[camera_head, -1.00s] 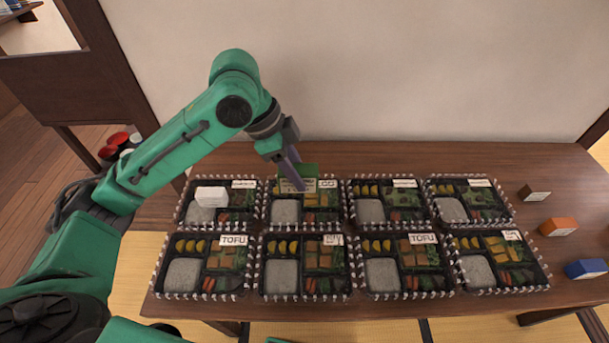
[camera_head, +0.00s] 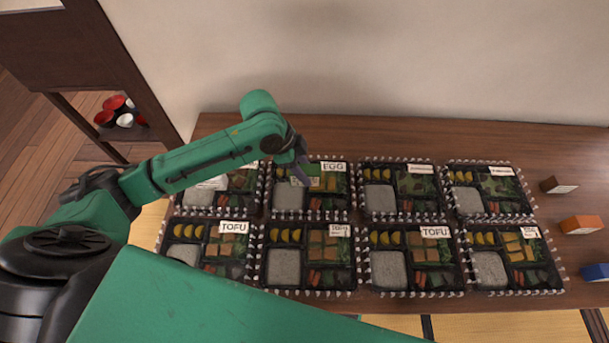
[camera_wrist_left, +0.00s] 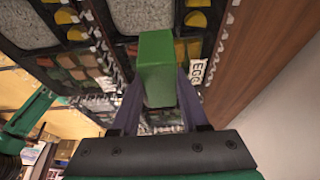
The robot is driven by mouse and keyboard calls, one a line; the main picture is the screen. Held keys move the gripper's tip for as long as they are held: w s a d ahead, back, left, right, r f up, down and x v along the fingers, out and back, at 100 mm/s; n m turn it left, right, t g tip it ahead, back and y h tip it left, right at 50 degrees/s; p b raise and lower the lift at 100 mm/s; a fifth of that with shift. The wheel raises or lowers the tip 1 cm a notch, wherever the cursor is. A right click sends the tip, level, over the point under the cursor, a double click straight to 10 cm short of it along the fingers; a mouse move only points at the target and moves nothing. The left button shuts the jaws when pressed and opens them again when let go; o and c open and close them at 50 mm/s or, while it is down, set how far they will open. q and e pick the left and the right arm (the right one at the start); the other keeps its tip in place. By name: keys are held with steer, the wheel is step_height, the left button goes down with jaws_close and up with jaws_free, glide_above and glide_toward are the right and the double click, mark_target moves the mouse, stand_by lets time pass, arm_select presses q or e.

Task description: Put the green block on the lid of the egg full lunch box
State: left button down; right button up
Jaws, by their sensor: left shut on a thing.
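My left gripper (camera_head: 302,171) is over the back-row lunch box (camera_head: 289,217), second from the left, labelled EGG (camera_head: 333,167). It is shut on the green block (camera_head: 313,169), which is small and partly hidden in the head view. In the left wrist view the green block (camera_wrist_left: 157,68) stands between the two fingers (camera_wrist_left: 160,105), with the EGG label (camera_wrist_left: 198,71) beside it. I cannot tell whether the block touches the lid. My right gripper is not in view.
Several lunch boxes stand close together in two rows; some front ones read TOFU (camera_head: 435,232). A white block (camera_head: 213,183) on the back-left box is partly behind my arm. Brown (camera_head: 558,186), orange (camera_head: 581,225) and blue (camera_head: 596,272) blocks lie at the right.

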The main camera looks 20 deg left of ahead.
arm_select(q)
steer(key=f, duration=0.3)
steer(key=shift+s, duration=0.2)
steer(key=shift+w+f, duration=0.15)
steer(key=shift+c, duration=2.1)
jaws_free()
steer(key=v, duration=1.2)
